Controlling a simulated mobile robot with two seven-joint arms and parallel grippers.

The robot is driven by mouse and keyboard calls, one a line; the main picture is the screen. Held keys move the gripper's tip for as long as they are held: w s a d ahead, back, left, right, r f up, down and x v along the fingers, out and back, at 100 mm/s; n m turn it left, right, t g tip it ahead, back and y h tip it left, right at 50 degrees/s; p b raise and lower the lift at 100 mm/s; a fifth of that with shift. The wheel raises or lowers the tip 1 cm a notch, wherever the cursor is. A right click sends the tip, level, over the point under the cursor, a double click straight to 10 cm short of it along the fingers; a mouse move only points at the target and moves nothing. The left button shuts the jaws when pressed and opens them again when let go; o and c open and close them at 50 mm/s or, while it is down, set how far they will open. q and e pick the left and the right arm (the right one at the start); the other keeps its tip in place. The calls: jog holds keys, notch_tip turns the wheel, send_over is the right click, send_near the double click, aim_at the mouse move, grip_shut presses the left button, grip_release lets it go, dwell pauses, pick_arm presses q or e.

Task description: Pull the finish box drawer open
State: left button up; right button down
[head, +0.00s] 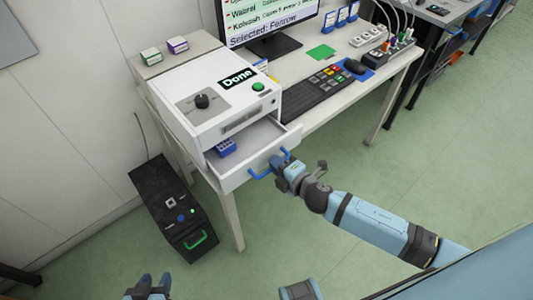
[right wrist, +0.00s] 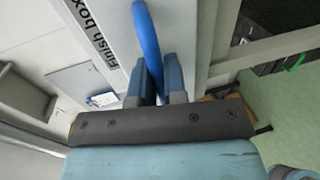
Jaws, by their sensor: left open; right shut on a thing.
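The finish box (head: 215,95) is a white cabinet on the table with a "Done" label, a black knob and a green button on top. Its drawer (head: 240,175) stands pulled out toward me, and a blue rack-like item (head: 225,148) lies inside. The drawer front has a blue handle (head: 262,174), which also shows in the right wrist view (right wrist: 147,35) beside the "Finish box" lettering. My right gripper (head: 284,162) is shut on the handle. It also shows in the right wrist view (right wrist: 160,80). My left gripper (head: 150,287) is open and empty at the bottom edge, over the floor.
A black case (head: 165,190) with a green handle stands on the floor left of the table. A keyboard (head: 318,95), a mouse, a monitor (head: 268,25) and a green card are on the table right of the box. Two small boxes sit behind it. The green floor in front is clear.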

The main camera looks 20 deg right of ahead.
jog(key=f+v, duration=0.1)
jog(key=v, duration=0.6)
jog(key=shift+f+b, duration=0.25)
jog(key=shift+b, duration=0.1)
jog(key=shift+s, duration=0.1)
jog(key=c, duration=1.3)
grip_release()
jog(key=shift+o, duration=0.6)
